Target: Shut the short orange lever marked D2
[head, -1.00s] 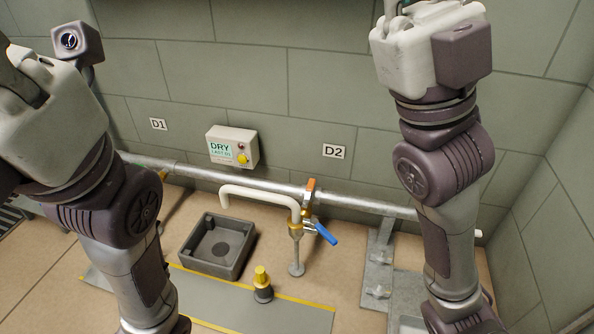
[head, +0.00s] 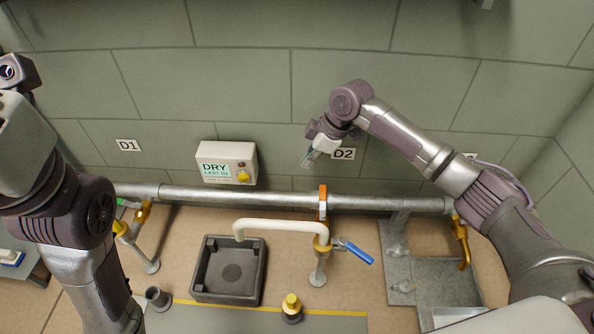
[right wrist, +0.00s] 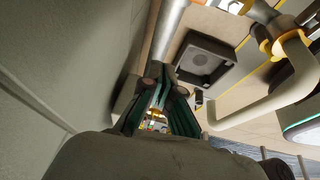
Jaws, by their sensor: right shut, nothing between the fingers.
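The short orange lever (head: 323,202) is on a brass valve under the D2 label (head: 343,154). It crosses the horizontal grey pipe (head: 250,198), in line with the branch below. A longer blue lever (head: 357,253) sticks out lower right from the tap body beneath it. My right gripper (head: 310,154) is shut and empty, in front of the wall just left of the D2 label, above the orange lever and apart from it. Its dark green fingers also show in the right wrist view (right wrist: 160,95). My left arm is at the left; its gripper is out of view.
A white spout (head: 275,225) reaches left from the D2 valve, over a dark square basin (head: 228,297). A box reading DRY (head: 227,162) hangs on the wall left of my right gripper. A yellow-topped post (head: 291,306) stands below. Another brass valve (head: 462,238) is at the right.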

